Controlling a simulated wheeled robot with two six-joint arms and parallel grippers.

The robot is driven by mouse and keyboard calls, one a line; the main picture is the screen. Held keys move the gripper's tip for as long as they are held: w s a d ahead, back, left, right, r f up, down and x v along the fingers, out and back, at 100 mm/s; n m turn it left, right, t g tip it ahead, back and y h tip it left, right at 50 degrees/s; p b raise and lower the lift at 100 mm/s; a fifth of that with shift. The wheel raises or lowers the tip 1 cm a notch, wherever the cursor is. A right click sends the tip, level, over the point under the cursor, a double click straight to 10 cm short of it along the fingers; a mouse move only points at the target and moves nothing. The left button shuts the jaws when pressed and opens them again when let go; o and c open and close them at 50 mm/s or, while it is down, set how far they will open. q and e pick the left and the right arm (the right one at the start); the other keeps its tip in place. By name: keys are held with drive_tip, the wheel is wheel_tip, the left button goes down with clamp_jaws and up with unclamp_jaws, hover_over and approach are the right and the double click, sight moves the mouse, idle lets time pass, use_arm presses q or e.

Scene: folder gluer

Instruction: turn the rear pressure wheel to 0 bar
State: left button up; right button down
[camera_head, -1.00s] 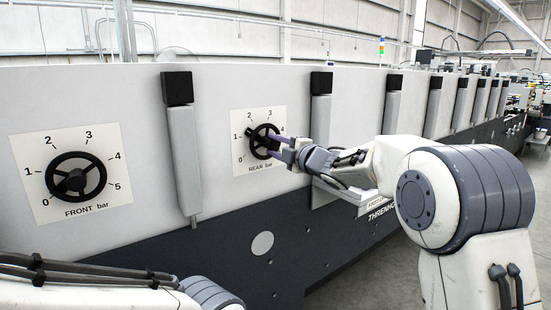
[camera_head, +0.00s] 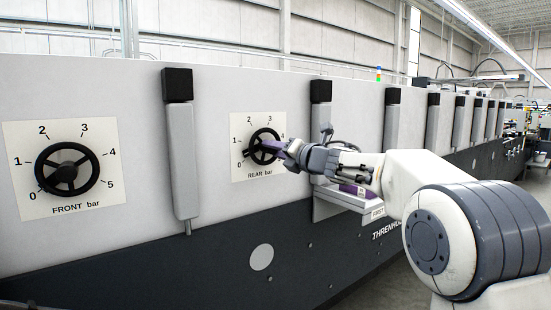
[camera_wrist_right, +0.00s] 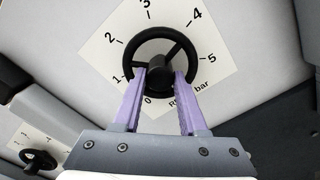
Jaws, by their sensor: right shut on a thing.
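The rear pressure wheel (camera_head: 256,138) is a black three-spoked handwheel on a white dial plate marked REAR bar (camera_head: 241,172). In the right wrist view the wheel (camera_wrist_right: 160,33) shows large, with numbers from 0 to 5 around it. My right gripper (camera_head: 271,149) comes at it from the right; its purple fingers (camera_wrist_right: 160,77) are shut on the lower part of the wheel, one on each side of the hub. The fingers hide part of the lower rim, and I cannot read which number the wheel points to. My left gripper is not in view.
The front wheel (camera_head: 67,169) sits on its own dial at the left, its pointer near 0. A grey upright handle (camera_head: 183,160) with a black top stands between the dials. A similar one (camera_head: 321,104) stands right of the rear dial. A small ledge (camera_head: 345,198) juts out below my right arm.

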drive_tip(key=shift+f+n+b, duration=0.1)
drive_tip(key=shift+n+b, duration=0.7)
drive_tip(key=shift+n, duration=0.8)
drive_tip(key=shift+c, duration=2.2)
unclamp_jaws()
drive_tip(key=b+v, duration=0.2)
drive_tip(key=v, duration=0.8)
drive_tip(key=shift+d, duration=0.2)
drive_tip(key=shift+s, duration=0.15)
